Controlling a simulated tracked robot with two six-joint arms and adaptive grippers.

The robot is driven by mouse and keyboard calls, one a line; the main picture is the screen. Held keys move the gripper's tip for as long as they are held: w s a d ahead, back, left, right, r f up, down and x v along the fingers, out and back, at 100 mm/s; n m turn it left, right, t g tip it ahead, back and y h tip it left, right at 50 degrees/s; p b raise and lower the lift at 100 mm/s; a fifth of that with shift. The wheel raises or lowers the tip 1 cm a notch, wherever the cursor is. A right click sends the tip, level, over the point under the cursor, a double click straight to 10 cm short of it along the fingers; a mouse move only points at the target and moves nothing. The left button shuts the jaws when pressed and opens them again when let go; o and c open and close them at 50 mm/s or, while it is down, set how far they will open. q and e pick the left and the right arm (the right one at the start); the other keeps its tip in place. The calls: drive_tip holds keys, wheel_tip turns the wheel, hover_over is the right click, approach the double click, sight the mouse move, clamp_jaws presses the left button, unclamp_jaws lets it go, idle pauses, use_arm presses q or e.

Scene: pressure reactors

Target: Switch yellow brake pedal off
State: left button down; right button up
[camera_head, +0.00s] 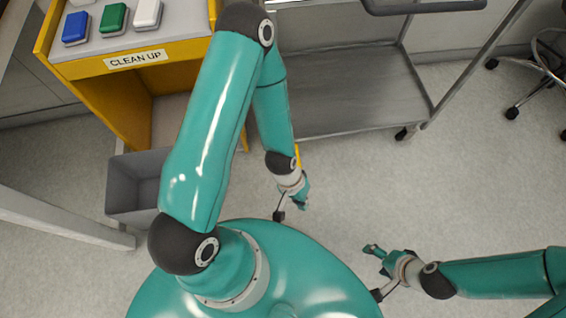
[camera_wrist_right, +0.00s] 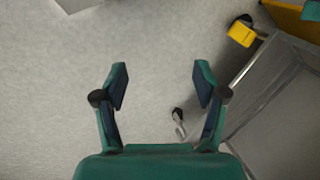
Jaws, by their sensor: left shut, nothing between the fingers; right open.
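The yellow brake pedal (camera_wrist_right: 242,34) shows in the right wrist view at the upper right, by a dark caster at the cart's corner. In the head view a small yellow piece (camera_head: 298,155) shows beside my left wrist, mostly hidden by the arm; it may be this pedal. I cannot tell the pedal's position. My left gripper (camera_head: 304,196) is shut and empty, pointing down near the cart's front edge. My right gripper (camera_head: 374,251) is open and empty, apart from the pedal; its spread fingers (camera_wrist_right: 162,80) show in the wrist view over bare floor.
The grey metal cart (camera_head: 360,90) stands on casters at the back. A yellow stand labelled CLEAN UP (camera_head: 180,50) holds blue, green and white buttons. A grey bin (camera_head: 130,190) sits below it. A wheeled stool (camera_head: 540,70) is far right. Floor right of centre is clear.

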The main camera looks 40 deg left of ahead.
drive_tip(key=shift+o, duration=1.4)
wheel_tip(320, 180, down, 8)
drive_tip(key=b, duration=0.6)
drive_tip(key=shift+r+b, duration=0.15)
drive_tip(key=shift+b, duration=0.2)
use_arm(q)
drive_tip(key=w+a+f+n+h+b, duration=0.1)
drive_tip(key=a+f+n+h+b, duration=0.2)
drive_tip(key=f, duration=0.5)
drive_tip(key=w+a+f+n, duration=0.1)
drive_tip(key=a+f+n, duration=0.4)
drive_tip(key=f, duration=0.4)
drive_tip(key=w+a+f+n+h+b, duration=0.1)
drive_tip(key=a+f+n+h+b, duration=0.1)
drive_tip(key=f+n, duration=0.45)
drive_tip(key=w+a+f+n+t+b, duration=0.3)
drive_tip(key=a+f+n+t, duration=0.1)
drive_tip(key=a, duration=0.4)
drive_tip(key=w+a+f+n+t+b, duration=0.3)
drive_tip(key=a+f+t, duration=0.3)
drive_tip(key=a, duration=0.3)
drive_tip(key=shift+f+n+t+b, duration=0.35)
drive_tip(key=shift+n+t, duration=0.25)
drive_tip(key=shift+n, duration=0.25)
use_arm(e)
wheel_tip(320, 180, down, 12)
drive_tip(key=shift+r, duration=0.15)
